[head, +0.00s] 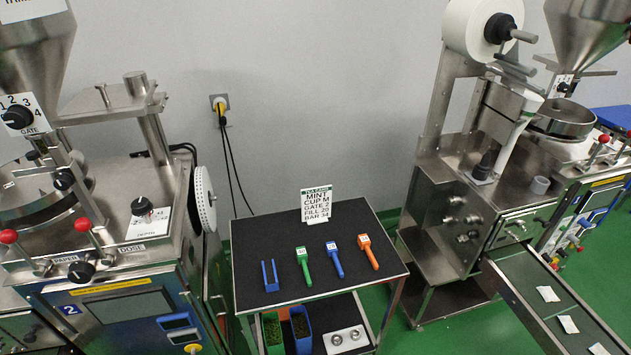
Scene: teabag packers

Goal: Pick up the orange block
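An orange block-headed piece with a handle (368,252) lies on the black top of a small cart (345,220), toward its right side in the head view. Its head has a pale label and points to the back; its handle runs toward the front right. A blue piece (332,260) and a green piece (304,266) of similar shape lie to its left, apart from it. Neither of my grippers is in view. Nothing touches or covers the orange piece.
A blue two-pronged holder (270,276) stands at the cart's left. A tea card (316,204) stands at the back. Bins (301,328) and a metal-cupped tray (347,338) sit on the lower shelf. Machines flank the cart; a conveyor (560,310) with teabags is at right.

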